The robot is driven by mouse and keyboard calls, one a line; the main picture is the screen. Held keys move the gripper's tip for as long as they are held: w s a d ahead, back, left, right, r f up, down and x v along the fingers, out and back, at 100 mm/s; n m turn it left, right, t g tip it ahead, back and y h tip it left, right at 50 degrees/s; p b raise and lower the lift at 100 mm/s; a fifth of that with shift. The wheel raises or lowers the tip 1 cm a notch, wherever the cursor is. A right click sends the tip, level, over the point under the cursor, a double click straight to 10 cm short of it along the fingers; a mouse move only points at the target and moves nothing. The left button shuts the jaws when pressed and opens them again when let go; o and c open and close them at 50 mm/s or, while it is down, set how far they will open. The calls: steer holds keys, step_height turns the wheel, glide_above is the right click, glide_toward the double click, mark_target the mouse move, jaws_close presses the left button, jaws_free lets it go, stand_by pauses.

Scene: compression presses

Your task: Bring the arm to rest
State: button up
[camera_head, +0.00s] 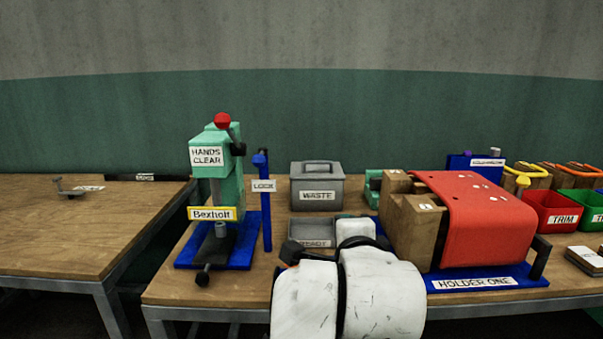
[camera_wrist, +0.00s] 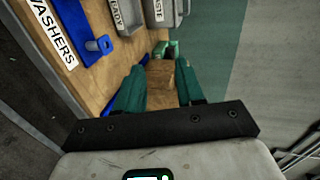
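My gripper (camera_wrist: 160,78) shows in the wrist view with its two dark green fingers spread apart. A brown wooden block (camera_wrist: 160,90) appears in the space between the fingers. I cannot tell how far beyond the tips it lies, and no contact is clear. In the head view my white arm rises at the bottom centre, in front of the bench edge. My fingers cannot be made out there.
A green press (camera_head: 228,170) stands on the left of the bench. A grey WASTE bin (camera_head: 317,187), a READY tray (camera_head: 311,230) and wooden blocks under a red cover (camera_head: 485,225) on HOLDER ONE crowd the rest. Red (camera_head: 550,212) and green bins stand right.

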steer(key=s+d+f+n+g+h+p, duration=0.1)
steer(key=s+d+f+n+g+p, duration=0.2)
steer(key=s+d+f+n, duration=0.35)
steer(key=s+d+f+n+g+h+p, duration=0.1)
steer(key=s+d+f+n+g+p, duration=0.3)
steer(key=s+d+f, duration=0.6)
steer(key=s+d+f+n+g+y+p, duration=0.1)
steer(key=s+f+n+g, duration=0.2)
steer(key=s+f, duration=0.3)
steer(key=s+d+f+n+g+y+p, duration=0.1)
steer(key=s+f, duration=0.5)
steer(key=s, duration=1.1)
steer(key=d+n+g+p, duration=0.1)
steer(key=n+g, duration=0.1)
steer(key=shift+s+d+g+p, duration=0.15)
steer(key=shift+g+p, duration=0.15)
steer(key=shift+g, duration=0.1)
steer(key=shift+n, duration=0.25)
